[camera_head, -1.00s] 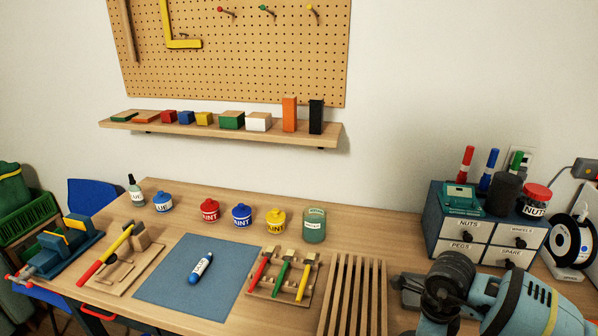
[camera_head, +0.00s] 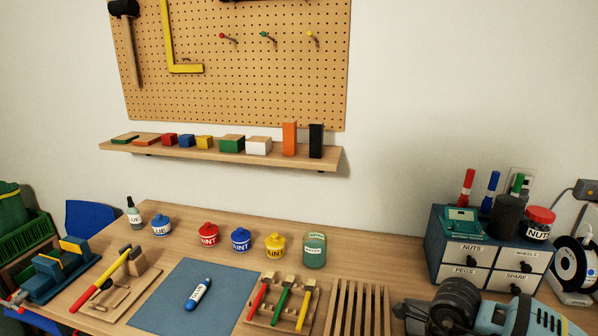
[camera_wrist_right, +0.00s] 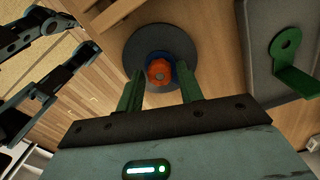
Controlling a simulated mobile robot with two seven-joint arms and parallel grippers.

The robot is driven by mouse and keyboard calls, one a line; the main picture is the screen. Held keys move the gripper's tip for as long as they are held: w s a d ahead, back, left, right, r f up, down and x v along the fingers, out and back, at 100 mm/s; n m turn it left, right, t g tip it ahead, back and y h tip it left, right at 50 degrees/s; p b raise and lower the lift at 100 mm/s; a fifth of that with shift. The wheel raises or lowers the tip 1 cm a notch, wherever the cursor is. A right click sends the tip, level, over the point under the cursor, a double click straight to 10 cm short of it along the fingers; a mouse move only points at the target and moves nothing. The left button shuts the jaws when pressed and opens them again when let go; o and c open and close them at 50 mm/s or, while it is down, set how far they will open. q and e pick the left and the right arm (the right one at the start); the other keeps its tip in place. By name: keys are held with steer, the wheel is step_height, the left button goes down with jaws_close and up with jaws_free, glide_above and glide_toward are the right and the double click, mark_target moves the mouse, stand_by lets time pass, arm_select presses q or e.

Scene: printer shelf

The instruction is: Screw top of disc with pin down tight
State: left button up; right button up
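In the right wrist view a dark grey round disc (camera_wrist_right: 143,47) lies on a wooden surface. An orange knob-like top (camera_wrist_right: 158,72) sits at its middle, with a blue ring (camera_wrist_right: 181,75) partly showing around it. My right gripper (camera_wrist_right: 158,80) has its two green fingers apart, one on each side of the orange top. I cannot tell whether either finger touches it. A pin cannot be made out. The disc is not seen in the head view. My left gripper is not clearly in either view.
In the right wrist view dark jointed parts (camera_wrist_right: 45,65) reach in at left, and a green bracket (camera_wrist_right: 288,62) stands at right. In the head view the bench holds a blue mat (camera_head: 170,305), paint pots (camera_head: 241,240), a slatted rack (camera_head: 358,310) and a drawer box (camera_head: 470,265).

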steer(key=n, duration=0.2)
steer(key=n+b, duration=0.1)
steer(key=n, duration=0.1)
steer(key=shift+f, duration=0.25)
steer(key=n, duration=0.3)
steer(key=shift+n+b, duration=0.3)
steer(key=shift+b, duration=0.1)
steer(key=n+b, duration=0.2)
steer(key=n, duration=0.4)
steer(key=shift+r+n, duration=0.15)
steer(key=shift+n, duration=0.75)
arm_select(q)
steer(key=s+f+g, duration=0.2)
steer(key=s+f, duration=0.4)
steer(key=f, duration=0.1)
steer(key=shift+f, duration=0.15)
arm_select(e)
steer(key=c, duration=0.5)
steer(key=shift+o, duration=0.2)
arm_select(q)
steer(key=shift+w, duration=0.15)
